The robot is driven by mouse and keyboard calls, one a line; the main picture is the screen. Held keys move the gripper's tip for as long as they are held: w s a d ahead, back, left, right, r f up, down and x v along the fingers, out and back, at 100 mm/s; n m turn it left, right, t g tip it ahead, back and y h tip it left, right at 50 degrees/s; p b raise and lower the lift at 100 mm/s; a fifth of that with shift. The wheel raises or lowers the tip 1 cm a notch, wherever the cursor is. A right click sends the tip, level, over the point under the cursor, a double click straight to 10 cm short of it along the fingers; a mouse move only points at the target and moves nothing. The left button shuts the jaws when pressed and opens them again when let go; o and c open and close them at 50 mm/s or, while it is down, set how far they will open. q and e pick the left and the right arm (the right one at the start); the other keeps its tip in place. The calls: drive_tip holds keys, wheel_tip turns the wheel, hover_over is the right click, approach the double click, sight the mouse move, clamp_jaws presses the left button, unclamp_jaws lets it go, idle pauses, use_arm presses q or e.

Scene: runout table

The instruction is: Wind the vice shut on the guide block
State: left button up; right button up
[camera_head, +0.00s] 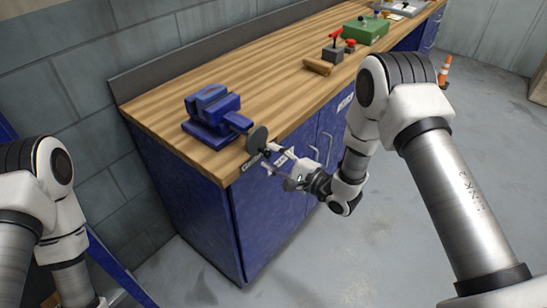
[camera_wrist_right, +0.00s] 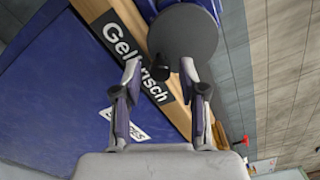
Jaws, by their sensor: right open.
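The blue vice (camera_head: 212,116) stands on the near left corner of the wooden bench. Its grey round handwheel (camera_head: 257,138) sticks out past the bench's front edge; it also shows in the right wrist view (camera_wrist_right: 187,36). A short black handle knob (camera_wrist_right: 161,67) sits at the wheel's rim. My right gripper (camera_head: 271,155) is open at the wheel. In the wrist view its fingertips (camera_wrist_right: 160,76) lie on either side of the knob, and I see no clear contact. I cannot make out the guide block apart from the vice. My left gripper is out of view.
The bench top (camera_head: 270,80) is clear between the vice and a red-handled device (camera_head: 334,48) with a wooden block (camera_head: 318,66). A green box (camera_head: 366,30) stands farther back. Blue cabinet doors (camera_head: 275,215) with handles lie below. An orange cone (camera_head: 444,70) stands on the floor.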

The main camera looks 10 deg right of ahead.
drive_tip(key=n+b, duration=0.8)
drive_tip(key=n, duration=1.6)
clamp_jaws()
drive_tip(key=shift+s+a+r+m+p, duration=0.15)
drive_tip(key=shift+a+r+m+p, duration=0.1)
drive_tip(key=shift+m+p, duration=0.55)
drive_tip(key=shift+s+m, duration=0.1)
drive_tip(key=shift+m, duration=0.5)
drive_tip(key=shift+a+f+m, duration=0.1)
drive_tip(key=shift+f+m, duration=0.1)
drive_tip(key=shift+m, duration=0.1)
